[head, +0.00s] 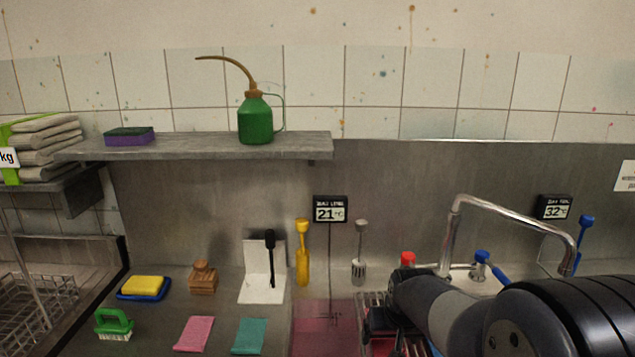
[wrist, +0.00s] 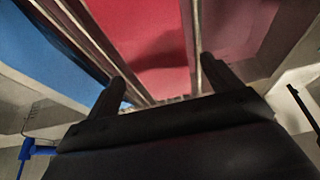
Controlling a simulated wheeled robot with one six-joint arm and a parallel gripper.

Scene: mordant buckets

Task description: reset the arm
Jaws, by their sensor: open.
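My arm reaches in from the lower right of the head view. My gripper (wrist: 162,72) shows in the wrist view with its two dark fingers apart and nothing between them. It points toward metal bars (wrist: 97,42) that run between a red area (wrist: 145,45) and a blue area (wrist: 40,50). In the head view its end is low, beside a wire rack, and its fingers are mostly hidden by my arm.
A bent metal faucet (head: 450,235) stands close behind my arm. A shelf (head: 200,147) holds a green can (head: 256,120).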

